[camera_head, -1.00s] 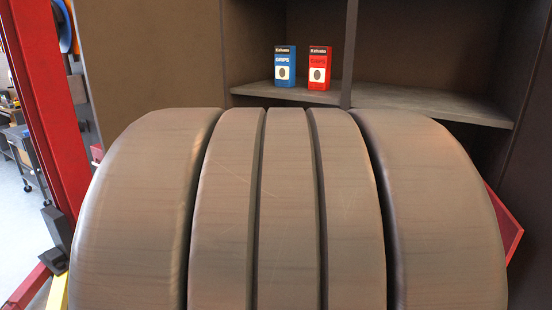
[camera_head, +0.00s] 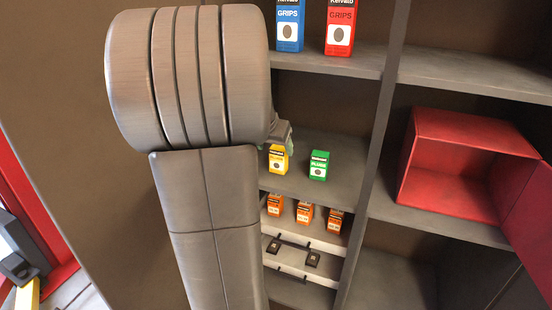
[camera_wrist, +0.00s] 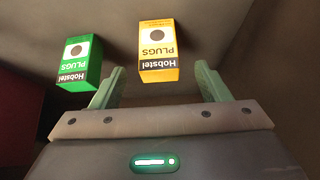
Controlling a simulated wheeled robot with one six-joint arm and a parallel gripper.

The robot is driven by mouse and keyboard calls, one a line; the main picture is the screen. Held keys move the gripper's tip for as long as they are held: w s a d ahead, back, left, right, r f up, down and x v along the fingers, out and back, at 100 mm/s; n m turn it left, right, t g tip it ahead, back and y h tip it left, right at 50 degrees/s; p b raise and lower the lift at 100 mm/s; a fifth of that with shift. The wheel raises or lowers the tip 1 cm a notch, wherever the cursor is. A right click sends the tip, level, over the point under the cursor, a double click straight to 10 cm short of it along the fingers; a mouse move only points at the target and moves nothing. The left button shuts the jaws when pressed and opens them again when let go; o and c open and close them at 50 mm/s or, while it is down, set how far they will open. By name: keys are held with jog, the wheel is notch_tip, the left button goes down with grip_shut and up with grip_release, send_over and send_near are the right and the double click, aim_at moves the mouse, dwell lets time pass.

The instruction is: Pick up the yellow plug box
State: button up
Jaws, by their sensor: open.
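My gripper (camera_wrist: 160,82) is open. Its two green fingers point at the yellow box, which appears between and just beyond the fingertips. I cannot tell whether they touch it. In the head view my gripper (camera_head: 283,134) shows only in part, beside the yellow box.
A green plug box (camera_head: 319,165) stands right of the yellow one, close to a finger in the wrist view (camera_wrist: 80,62). Orange boxes (camera_head: 304,213) stand below. A blue box (camera_head: 290,22) and red box (camera_head: 340,27) stand above. An open red case (camera_head: 455,195) is at right.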

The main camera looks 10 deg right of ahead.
aim_at(280, 159)
jog(key=x, duration=0.8)
jog(key=shift+d+f+p, duration=0.1)
jog(key=shift+f+p, duration=0.05)
jog(key=shift+p, duration=0.2)
jog(key=shift+c, duration=0.2)
jog(key=c, duration=1.1)
